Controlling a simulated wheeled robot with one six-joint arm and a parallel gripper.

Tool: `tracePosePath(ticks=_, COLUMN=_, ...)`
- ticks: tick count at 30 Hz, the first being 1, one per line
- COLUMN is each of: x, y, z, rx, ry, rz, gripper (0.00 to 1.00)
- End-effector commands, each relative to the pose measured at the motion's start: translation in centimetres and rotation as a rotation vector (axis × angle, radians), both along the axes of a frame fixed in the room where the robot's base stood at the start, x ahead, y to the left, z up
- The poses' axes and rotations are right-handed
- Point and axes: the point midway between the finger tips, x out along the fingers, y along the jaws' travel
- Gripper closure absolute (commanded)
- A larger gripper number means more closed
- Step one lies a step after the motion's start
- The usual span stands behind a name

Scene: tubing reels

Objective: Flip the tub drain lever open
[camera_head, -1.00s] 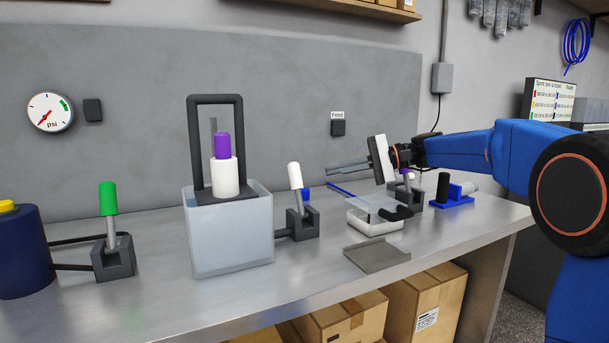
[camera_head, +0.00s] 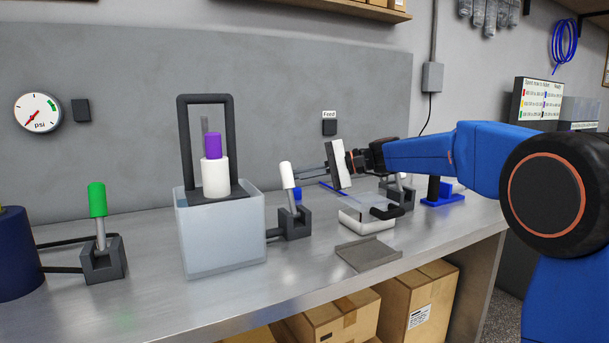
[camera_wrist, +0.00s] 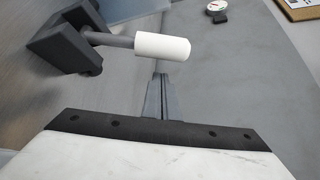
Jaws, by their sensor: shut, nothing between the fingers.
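The lever beside the tub has a white handle (camera_head: 287,175) on a grey rod, tilted slightly left, in a dark bracket (camera_head: 295,223). A dark pipe joins this bracket to the translucent tub (camera_head: 222,235). The white handle (camera_wrist: 162,46) also shows in the wrist view, above my fingertips. My gripper (camera_head: 299,176) is shut and empty, its fingers pointing left with the tips close to the right side of the white handle. In the wrist view the shut fingers (camera_wrist: 162,92) lie just below the handle; I cannot tell whether they touch it.
A green-handled lever (camera_head: 97,200) stands at left by a dark blue tank (camera_head: 17,255). A white tray (camera_head: 366,222), a grey plate (camera_head: 369,253) and another lever bracket (camera_head: 400,198) are under and near my arm. The front bench strip is clear.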

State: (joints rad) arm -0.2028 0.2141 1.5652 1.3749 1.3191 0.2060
Motion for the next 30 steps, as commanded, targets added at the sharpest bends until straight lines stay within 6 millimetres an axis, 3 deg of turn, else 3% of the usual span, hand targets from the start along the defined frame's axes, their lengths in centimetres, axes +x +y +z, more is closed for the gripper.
tracePosePath(ticks=9, x=-2.0, y=-0.5, z=0.9, rx=0.000, ry=0.000, rz=0.001, gripper=1.00)
tracePosePath(ticks=30, x=-2.8, y=-1.0, z=1.3, rx=0.040, ry=-0.064, rz=0.000, gripper=1.00)
